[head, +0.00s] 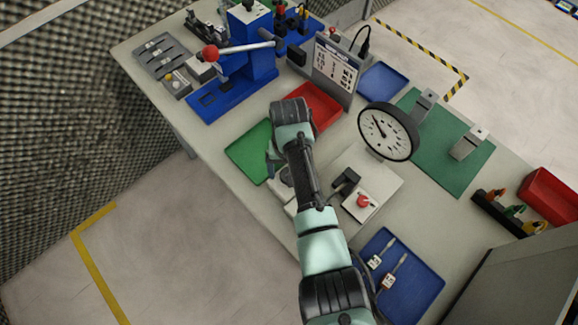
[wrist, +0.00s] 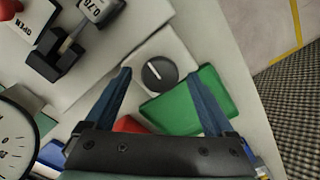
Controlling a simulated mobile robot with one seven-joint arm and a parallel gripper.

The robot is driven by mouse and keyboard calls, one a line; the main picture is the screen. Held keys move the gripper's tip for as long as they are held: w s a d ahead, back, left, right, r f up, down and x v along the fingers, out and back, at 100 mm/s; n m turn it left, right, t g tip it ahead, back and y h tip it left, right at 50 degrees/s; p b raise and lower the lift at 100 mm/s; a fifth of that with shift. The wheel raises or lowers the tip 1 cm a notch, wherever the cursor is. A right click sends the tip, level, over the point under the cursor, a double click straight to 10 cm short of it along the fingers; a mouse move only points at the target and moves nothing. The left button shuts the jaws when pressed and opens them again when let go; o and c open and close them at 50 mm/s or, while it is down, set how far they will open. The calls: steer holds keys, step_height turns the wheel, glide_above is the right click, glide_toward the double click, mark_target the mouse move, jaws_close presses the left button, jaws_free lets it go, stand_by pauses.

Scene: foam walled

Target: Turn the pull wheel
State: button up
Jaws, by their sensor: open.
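A round dark knob with a white line across its face (wrist: 159,73) sits on a pale block (wrist: 165,48) in the wrist view; it looks like the pull wheel. In the head view, a dark round part (head: 287,174) that may be this knob shows beside my arm, mostly hidden. My gripper (wrist: 158,75) is open and empty, its two blue fingers spread to either side of the knob in the picture. They seem to be above it; I see no contact. In the head view my gripper (head: 273,162) points down over the bench, partly hidden by my wrist.
A green tray (head: 248,152) and a red tray (head: 318,104) lie close to the gripper. A pale panel with a red button (head: 362,201) and a dial gauge (head: 388,131) stand to the right. A blue lever press (head: 250,58) stands at the back left.

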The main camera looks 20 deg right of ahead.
step_height(320, 180, up, 13)
stand_by(0.4)
stand_by(0.4)
steer(key=w+a+r+n+t, duration=0.25)
steer(key=w+r+t, duration=0.35)
steer(key=w+r, duration=0.3)
steer(key=w+a+r+t, duration=0.2)
steer(key=r+t, duration=0.1)
steer(key=r, duration=0.3)
steer(key=w+a+r+t+h, duration=0.1)
steer(key=a+r+t, duration=0.1)
steer(key=r, duration=0.4)
steer(key=w+a+r+t, duration=0.2)
steer(key=r+t, duration=0.1)
steer(key=r, duration=0.3)
steer(key=s+a+r+n+t+b, duration=0.1)
steer(key=s+a+r+t, duration=0.2)
steer(key=r, duration=0.6)
steer(key=s+a+r+n+t, duration=0.1)
steer(key=s+r+t, duration=0.3)
steer(key=r, duration=0.5)
steer(key=s+a+r+t+y, duration=0.1)
steer(key=s+r+t, duration=0.5)
steer(key=s+r, duration=0.6)
steer(key=shift+s+a, duration=0.3)
